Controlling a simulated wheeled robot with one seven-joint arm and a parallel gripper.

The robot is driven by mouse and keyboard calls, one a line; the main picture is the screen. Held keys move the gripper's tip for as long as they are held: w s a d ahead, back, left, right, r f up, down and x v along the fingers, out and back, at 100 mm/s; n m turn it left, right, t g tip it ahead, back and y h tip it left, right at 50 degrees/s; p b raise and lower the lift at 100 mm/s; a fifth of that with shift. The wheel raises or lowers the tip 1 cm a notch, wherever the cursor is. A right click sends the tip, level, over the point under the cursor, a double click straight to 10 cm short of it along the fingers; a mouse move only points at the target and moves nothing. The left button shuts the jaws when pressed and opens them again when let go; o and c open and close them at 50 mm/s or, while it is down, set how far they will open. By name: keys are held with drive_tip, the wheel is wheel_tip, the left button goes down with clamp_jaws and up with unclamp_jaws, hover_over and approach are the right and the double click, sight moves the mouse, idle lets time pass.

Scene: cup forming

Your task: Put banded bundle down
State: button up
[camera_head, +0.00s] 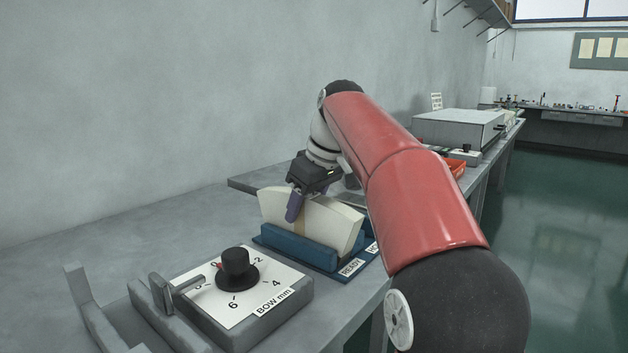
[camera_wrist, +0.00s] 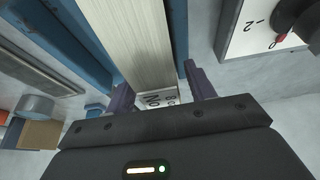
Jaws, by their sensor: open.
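The banded bundle (camera_head: 338,222), a curved stack of pale sheets with a tan band, stands in a blue cradle (camera_head: 298,248) on the bench. My gripper (camera_head: 299,205) is at the top of the bundle near its band. One purple finger hangs over the near face; the other is hidden behind the stack. In the wrist view, the layered edge of the bundle (camera_wrist: 140,40) runs between blue cradle walls. My gripper (camera_wrist: 160,88) is open, one finger on each side of the stack, with a visible gap at the right finger. The band is not visible there.
A bow gauge (camera_head: 240,285) with a black knob stands in front of the cradle at the left. A READY label (camera_head: 351,267) lies beside the cradle. A grey box (camera_head: 455,128) and a red tray (camera_head: 457,167) are farther back.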

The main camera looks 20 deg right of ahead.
drive_tip(key=p+v, duration=0.1)
drive_tip(key=v, duration=1)
drive_tip(key=shift+p, duration=0.35)
drive_tip(key=shift+s, duration=0.1)
